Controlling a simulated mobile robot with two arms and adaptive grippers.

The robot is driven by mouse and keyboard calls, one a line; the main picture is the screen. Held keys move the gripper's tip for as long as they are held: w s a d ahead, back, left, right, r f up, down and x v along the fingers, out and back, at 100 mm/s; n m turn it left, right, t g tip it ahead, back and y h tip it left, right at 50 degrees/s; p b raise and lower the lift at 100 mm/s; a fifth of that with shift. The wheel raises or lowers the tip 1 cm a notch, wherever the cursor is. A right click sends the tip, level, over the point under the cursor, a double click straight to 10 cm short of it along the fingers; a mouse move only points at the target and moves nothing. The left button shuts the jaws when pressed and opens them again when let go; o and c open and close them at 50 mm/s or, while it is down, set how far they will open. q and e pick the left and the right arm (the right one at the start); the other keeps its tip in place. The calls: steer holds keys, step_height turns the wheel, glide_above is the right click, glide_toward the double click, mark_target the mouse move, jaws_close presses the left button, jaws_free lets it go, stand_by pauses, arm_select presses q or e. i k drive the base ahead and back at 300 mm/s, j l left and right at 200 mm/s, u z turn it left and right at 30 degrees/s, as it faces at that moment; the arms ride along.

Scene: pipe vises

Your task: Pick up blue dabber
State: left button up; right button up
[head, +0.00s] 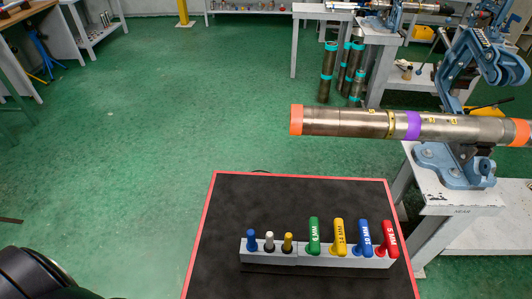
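The blue dabber (251,239) stands upright at the left end of a grey rack (310,257). Only its blue top shows above the rack; its lower part is hidden. To its right in the rack stand a white-topped dabber (269,240) and a yellow-topped one (287,241). Neither gripper is in view. A dark rounded part at the bottom left appears to be part of my arm or body.
Green, yellow, blue and red handles (363,237) fill the rack's right side. The rack sits on a black red-edged surface (270,195), clear behind it. A steel pipe (350,122) in a blue vise (455,165) extends above and beyond that surface.

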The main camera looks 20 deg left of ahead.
mark_target(252, 245)
steer(key=u, duration=0.8)
